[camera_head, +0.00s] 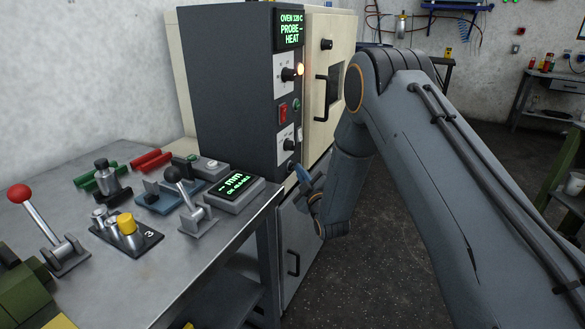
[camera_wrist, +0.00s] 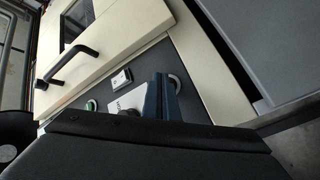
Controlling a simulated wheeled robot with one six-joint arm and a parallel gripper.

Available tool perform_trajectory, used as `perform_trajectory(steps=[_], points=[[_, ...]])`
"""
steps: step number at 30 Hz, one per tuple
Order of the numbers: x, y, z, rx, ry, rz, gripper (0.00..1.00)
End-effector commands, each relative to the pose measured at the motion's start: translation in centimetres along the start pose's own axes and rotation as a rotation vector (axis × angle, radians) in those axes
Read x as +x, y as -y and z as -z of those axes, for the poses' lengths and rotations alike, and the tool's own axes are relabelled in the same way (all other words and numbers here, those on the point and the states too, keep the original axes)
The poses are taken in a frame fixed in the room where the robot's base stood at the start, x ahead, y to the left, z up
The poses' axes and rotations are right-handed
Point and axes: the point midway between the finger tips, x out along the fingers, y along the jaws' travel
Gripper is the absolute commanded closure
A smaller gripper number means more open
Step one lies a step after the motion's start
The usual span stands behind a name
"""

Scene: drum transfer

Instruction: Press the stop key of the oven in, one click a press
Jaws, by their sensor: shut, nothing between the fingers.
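The oven (camera_head: 228,75) stands behind the table's far end, with a dark control panel. Low on the panel is a round dark key (camera_head: 291,166), probably the stop key; I cannot read a label on it. A round grey-rimmed key, likely the same one, shows in the wrist view (camera_wrist: 177,82), right beside my fingertips. My gripper (camera_head: 302,173) is shut and empty, its blue fingers pointing at the lower panel. In the wrist view the fingers (camera_wrist: 164,85) partly cover the panel around that key. I cannot tell whether they touch it.
Above are a lower knob (camera_head: 289,144), a green button (camera_head: 296,104), a red rocker switch (camera_head: 283,113), an upper knob (camera_head: 289,74) and a display (camera_head: 290,27) reading "OVEN 120 C". The door handle (camera_head: 321,98) juts out at right. A gauge readout (camera_head: 235,187) stands near the table edge.

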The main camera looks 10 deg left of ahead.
Motion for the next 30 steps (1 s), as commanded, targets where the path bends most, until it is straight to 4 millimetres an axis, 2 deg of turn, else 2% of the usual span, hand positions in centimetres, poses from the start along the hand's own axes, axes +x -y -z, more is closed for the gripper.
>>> perform_trajectory(steps=[10, 30], points=[[-0.4, -0.3, -0.3, 0.0, 0.002, 0.001, 1.0], [-4.2, -3.0, -3.1, 0.0, 0.003, 0.001, 1.0]])
